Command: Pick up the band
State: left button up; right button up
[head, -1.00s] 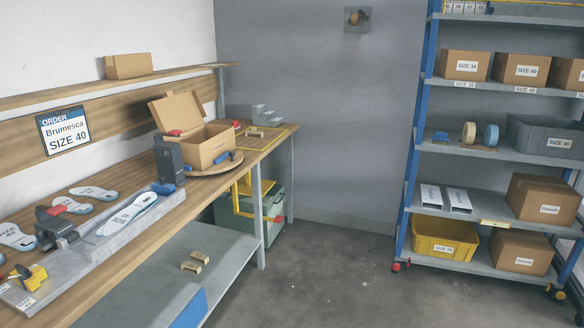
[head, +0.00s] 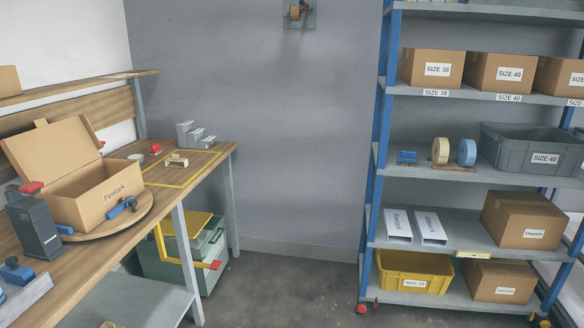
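I cannot tell for certain which thing is the band. A small beige wooden-looking piece (head: 177,160) lies inside the yellow outline on the far end of the workbench. Two white, open-ended, sleeve-like pieces, a left one (head: 398,226) and a right one (head: 431,229), lie side by side on the rack. A cream roll (head: 440,151) and a blue roll (head: 467,152) stand on the shelf above them. Neither of my grippers is in view.
An open carton (head: 95,205) sits on a round wooden board (head: 146,208) on the workbench (head: 85,262). A grey stepped block (head: 193,135) stands behind the yellow outline. The rack holds cartons, a grey bin (head: 505,160) and a yellow bin (head: 385,281). The floor (head: 285,300) between is clear.

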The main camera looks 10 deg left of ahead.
aim_at(175, 158)
jog(key=i, duration=1.4)
jog(key=i+u, duration=0.2)
jog(key=i, duration=0.25)
jog(key=i+l+u, duration=0.2)
jog(key=i, duration=0.25)
jog(key=i+l+u, duration=0.2)
jog(key=i, duration=0.25)
